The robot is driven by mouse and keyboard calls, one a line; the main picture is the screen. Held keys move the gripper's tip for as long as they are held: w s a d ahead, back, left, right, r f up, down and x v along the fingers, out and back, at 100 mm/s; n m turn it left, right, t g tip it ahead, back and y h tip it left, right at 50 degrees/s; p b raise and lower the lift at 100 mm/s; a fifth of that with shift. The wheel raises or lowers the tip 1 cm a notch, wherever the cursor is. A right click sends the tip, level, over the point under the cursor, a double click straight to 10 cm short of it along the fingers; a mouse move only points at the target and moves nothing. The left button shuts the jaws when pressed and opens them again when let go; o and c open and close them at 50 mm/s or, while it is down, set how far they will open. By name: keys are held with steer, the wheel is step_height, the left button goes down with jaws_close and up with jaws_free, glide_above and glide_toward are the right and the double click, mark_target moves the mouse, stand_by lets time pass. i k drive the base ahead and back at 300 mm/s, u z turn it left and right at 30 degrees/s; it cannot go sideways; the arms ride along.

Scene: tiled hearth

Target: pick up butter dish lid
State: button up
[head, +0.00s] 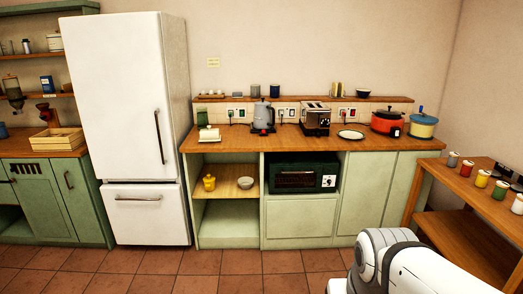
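A small white covered dish, which looks like the butter dish, stands at the left end of the wooden counter (365,143). Its pale lid (209,132) appears to sit on the base; the dish is too small in view to make out the seam. My gripper is not in view. Only white links of my arm show at the lower right, well apart from the dish.
A wooden side table (470,192) holds several jars. The tiled floor ahead is clear.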

mark_target(208, 133)
steer(key=u, duration=0.15)
steer(key=i, duration=1.6)
steer(key=u, duration=0.45)
steer(key=i, duration=1.6)
steer(key=u, duration=0.45)
steer(key=i, duration=0.9)
steer(key=u, duration=0.25)
